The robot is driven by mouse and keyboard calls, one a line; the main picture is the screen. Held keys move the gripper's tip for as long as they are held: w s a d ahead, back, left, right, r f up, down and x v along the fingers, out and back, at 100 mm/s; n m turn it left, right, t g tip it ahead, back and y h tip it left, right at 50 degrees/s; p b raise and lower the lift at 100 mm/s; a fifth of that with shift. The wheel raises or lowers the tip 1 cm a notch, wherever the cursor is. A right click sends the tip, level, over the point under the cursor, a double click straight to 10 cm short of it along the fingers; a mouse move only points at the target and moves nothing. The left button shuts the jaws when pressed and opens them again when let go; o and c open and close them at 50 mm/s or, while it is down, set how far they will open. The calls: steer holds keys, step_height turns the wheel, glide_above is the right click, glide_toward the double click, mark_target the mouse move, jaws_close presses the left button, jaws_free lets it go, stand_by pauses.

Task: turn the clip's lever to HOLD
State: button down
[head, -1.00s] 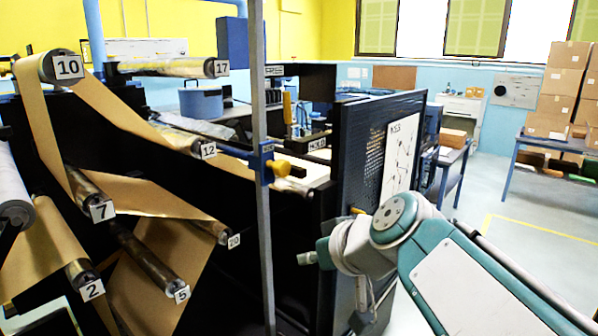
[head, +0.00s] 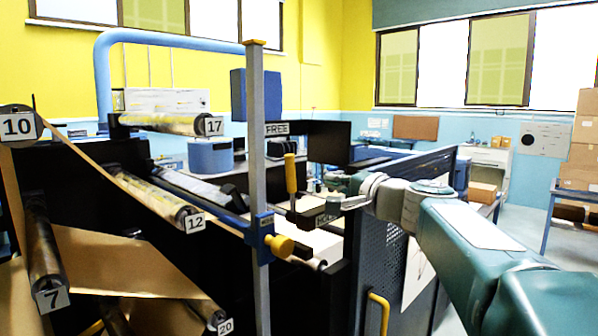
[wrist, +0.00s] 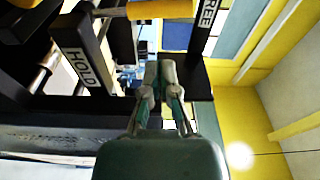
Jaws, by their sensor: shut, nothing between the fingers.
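The clip's lever has a yellow grip (head: 290,172) on a dark stem and stands about upright in the head view. The FREE plate (head: 277,129) is above it and the HOLD plate (head: 333,205) is to its lower right, partly covered by my gripper. My gripper (head: 340,190) is shut and empty, right of the lever. In the wrist view the shut fingertips (wrist: 160,72) point toward the yellow grip (wrist: 160,9) at the top edge, with a visible gap. HOLD (wrist: 80,68) reads at left and FREE (wrist: 208,14) at upper right.
A grey post (head: 257,150) with a blue clamp and yellow knob (head: 280,245) stands left of the lever. Numbered rollers, such as 12 (head: 160,200), and brown paper fill the left. A dark perforated panel (head: 375,260) stands below my arm.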

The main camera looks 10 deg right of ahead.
steer(key=x, duration=1)
steer(key=shift+s+d, duration=0.1)
steer(key=shift+n, duration=0.3)
